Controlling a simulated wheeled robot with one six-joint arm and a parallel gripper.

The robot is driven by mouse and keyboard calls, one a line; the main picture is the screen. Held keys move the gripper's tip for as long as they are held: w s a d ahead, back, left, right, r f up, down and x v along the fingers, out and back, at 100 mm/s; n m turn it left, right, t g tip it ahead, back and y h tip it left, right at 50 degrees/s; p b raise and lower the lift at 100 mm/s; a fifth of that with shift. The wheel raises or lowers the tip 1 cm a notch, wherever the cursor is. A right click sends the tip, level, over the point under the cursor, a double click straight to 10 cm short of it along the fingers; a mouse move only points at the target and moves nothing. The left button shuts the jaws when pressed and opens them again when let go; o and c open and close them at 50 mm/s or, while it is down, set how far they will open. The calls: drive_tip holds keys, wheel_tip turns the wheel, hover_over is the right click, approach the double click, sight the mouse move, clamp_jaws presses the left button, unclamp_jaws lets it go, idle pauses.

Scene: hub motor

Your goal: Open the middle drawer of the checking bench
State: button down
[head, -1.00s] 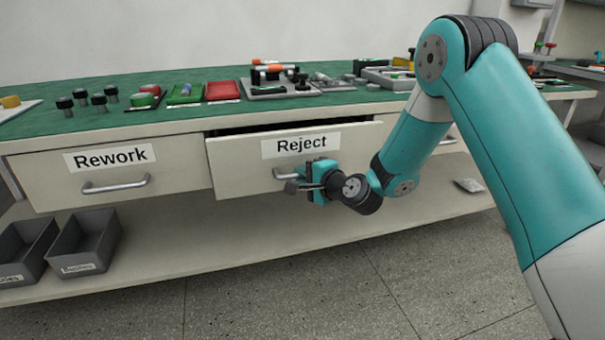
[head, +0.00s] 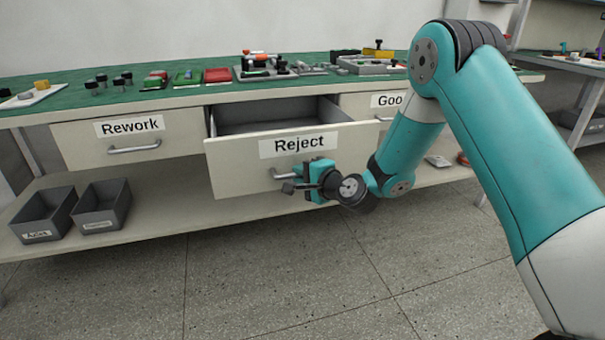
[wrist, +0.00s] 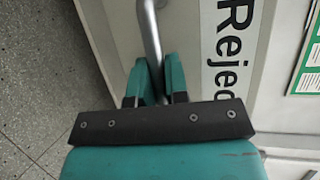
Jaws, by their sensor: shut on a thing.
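The middle drawer (head: 236,170), labelled "Reject", stands pulled out of the checking bench (head: 190,93), and its grey inside shows behind the front panel. The part of the inside that I can see looks empty. My gripper (head: 292,181) is at the drawer's bar handle (head: 279,176), on the lower right of the front. In the wrist view my gripper (wrist: 157,82) has its two teal fingers on either side of the metal handle (wrist: 149,35), shut on it. The drawer's front panel fills the area right of the handle there.
The "Rework" drawer (head: 135,143) at left and the "Good" drawer (head: 365,104), partly hidden by my arm, are shut. Two grey bins (head: 103,207) stand on the lower shelf. Tools and parts lie on the green top. The floor in front is clear.

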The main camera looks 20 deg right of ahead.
drive_tip(key=shift+d, duration=0.15)
drive_tip(key=c, duration=1.1)
unclamp_jaws()
drive_tip(key=shift+c, duration=0.2)
drive_tip(key=b+v, duration=1.7)
drive_tip(key=shift+s+b, duration=0.15)
drive_tip(key=shift+b, duration=0.2)
